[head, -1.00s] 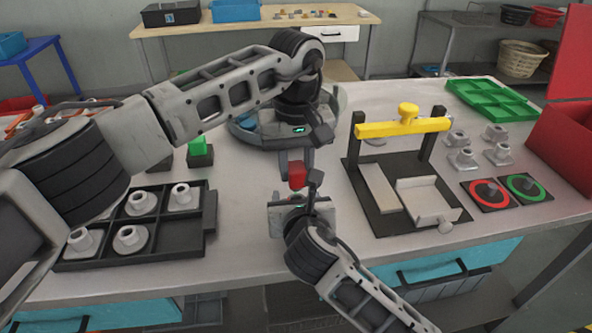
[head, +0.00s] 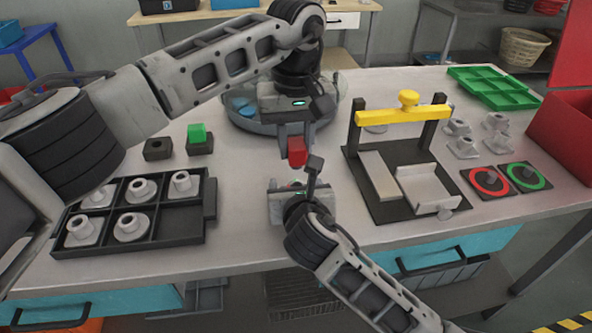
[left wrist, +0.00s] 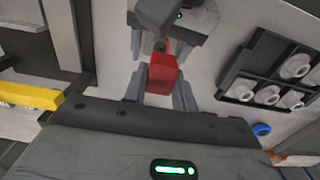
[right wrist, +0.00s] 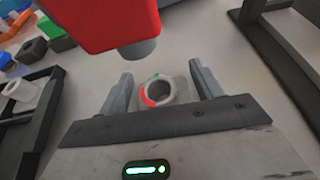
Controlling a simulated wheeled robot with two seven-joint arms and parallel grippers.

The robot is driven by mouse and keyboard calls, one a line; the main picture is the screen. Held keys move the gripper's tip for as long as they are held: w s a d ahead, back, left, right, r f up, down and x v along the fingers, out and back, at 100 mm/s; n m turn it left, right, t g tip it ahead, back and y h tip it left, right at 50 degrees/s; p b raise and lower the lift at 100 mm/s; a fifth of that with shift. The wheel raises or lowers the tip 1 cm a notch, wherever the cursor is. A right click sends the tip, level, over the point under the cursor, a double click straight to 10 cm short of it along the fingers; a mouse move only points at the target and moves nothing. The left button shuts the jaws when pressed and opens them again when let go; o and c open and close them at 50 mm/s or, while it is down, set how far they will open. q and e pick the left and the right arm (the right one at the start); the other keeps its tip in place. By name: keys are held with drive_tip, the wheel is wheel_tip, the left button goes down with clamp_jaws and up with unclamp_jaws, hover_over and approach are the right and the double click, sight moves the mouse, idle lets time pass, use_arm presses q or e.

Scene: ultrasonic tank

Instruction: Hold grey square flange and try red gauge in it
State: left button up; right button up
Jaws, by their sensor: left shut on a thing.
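The red gauge (head: 297,150) is a red block with a short grey plug under it. My left gripper (head: 295,133) is shut on it and holds it above my right gripper (head: 291,187). It also shows in the left wrist view (left wrist: 163,74). Red and green patches show on the collar. In the head view the flange is mostly hidden.
A black tray (head: 210,212) with several grey flanges and one empty compartment stands at left. A black fixture with a yellow bar (head: 405,120) stands at right, beside red (head: 489,181) and green (head: 523,178) ringed pads. A round tank (head: 240,120) is behind my left gripper.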

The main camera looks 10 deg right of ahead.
drive_tip(key=shift+o, duration=1)
drive_tip(key=v, duration=1.2)
drive_tip(key=shift+p, duration=0.4)
drive_tip(key=shift+s+a, duration=0.1)
